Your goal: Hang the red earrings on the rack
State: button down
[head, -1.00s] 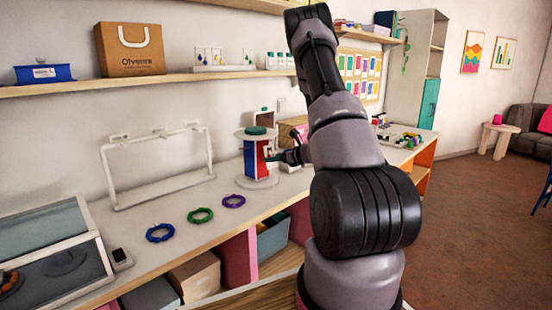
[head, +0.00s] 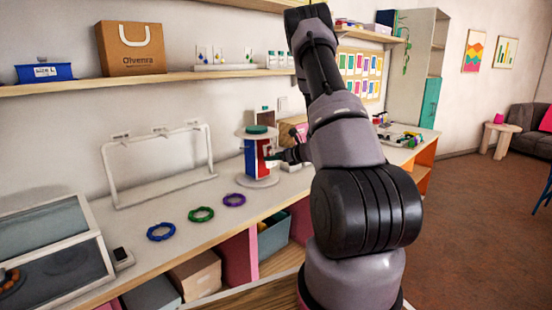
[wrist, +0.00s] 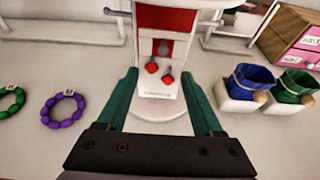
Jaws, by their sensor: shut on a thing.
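The red earrings (wrist: 152,67) are two small red drops on a white card (wrist: 157,94) in the wrist view. My gripper (wrist: 160,77) has its green fingers on the two side edges of this card. In the head view my gripper (head: 275,156) is at the right side of a round display rack (head: 259,182) with blue and red faces and a green top. In the wrist view the rack's red and white face (wrist: 166,18) is directly behind the card. Whether the card touches the rack or is on a hook cannot be told.
Blue (head: 161,232), green (head: 201,214) and purple (head: 234,200) bracelets lie on the counter left of the rack. A white frame stand (head: 107,170) is behind them. Blue (wrist: 252,78) and green (wrist: 294,86) pouches stand at the right in the wrist view, beside pink drawers (wrist: 299,58).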

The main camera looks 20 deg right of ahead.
grip_release()
dwell(0.5)
jog(key=s+d+f, duration=0.1)
jog(key=s+d, duration=0.1)
jog(key=s, duration=0.5)
jog(key=shift+s+d, duration=0.2)
jog(key=shift+d, duration=0.15)
dwell(0.5)
dwell(0.4)
